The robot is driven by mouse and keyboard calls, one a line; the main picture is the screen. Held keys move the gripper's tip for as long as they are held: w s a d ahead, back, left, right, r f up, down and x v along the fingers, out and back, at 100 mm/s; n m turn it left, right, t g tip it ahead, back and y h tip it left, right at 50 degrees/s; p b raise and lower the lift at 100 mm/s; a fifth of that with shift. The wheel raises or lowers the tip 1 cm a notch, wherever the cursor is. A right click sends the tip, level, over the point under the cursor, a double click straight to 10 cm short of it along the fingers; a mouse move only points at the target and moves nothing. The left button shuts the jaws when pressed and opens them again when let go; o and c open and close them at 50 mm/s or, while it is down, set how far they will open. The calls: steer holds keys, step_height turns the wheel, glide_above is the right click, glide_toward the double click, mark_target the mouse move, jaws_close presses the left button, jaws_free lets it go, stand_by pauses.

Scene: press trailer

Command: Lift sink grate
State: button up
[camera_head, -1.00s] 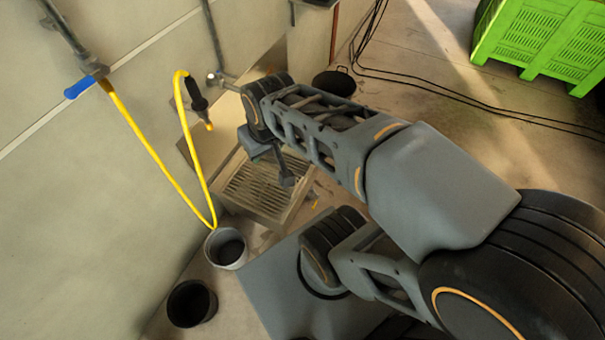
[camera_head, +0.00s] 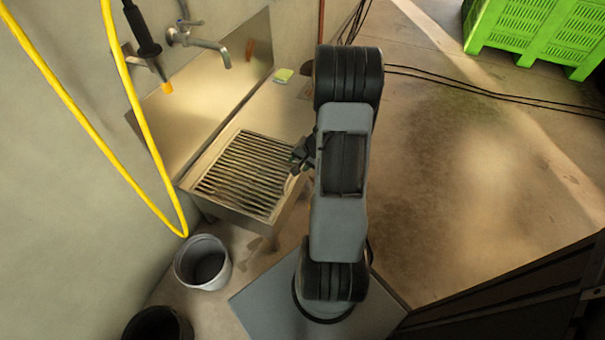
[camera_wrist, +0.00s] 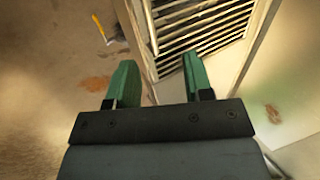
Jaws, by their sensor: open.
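The sink grate (camera_head: 243,174) is a slatted metal panel lying in the top of a low metal sink (camera_head: 262,222) against the wall. It also shows at the top of the wrist view (camera_wrist: 205,22). My gripper (camera_head: 298,160) is at the right edge of the sink in the head view, partly hidden by my arm. In the wrist view its two green fingers (camera_wrist: 160,82) are apart with nothing between them. They point toward the sink's near edge and the grate beyond. I cannot tell the height of the fingers above the sink.
A tap (camera_head: 200,40) and a sponge (camera_head: 283,75) are by the sink's back panel. A yellow hose (camera_head: 110,150) with a black spray handle (camera_head: 143,32) hangs at left. A grey bucket (camera_head: 203,262) and a black bucket (camera_head: 157,325) stand in front. A green crate (camera_head: 535,30) is far right; the floor between is open.

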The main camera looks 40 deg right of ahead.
mark_target(290, 175)
steer(key=b+x, duration=0.1)
steer(key=x, duration=0.2)
steer(key=b+x, duration=0.2)
steer(key=x, duration=0.1)
steer(key=s+d+b+x, duration=0.1)
steer(key=b+x, duration=0.1)
steer(key=x, duration=0.1)
steer(key=shift+w+f, duration=0.1)
steer(key=shift+f, duration=0.6)
steer(key=shift+b+x, duration=1.3)
steer(key=shift+b, duration=0.15)
steer(key=shift+w, duration=0.1)
steer(key=shift+c, duration=0.4)
jaws_close()
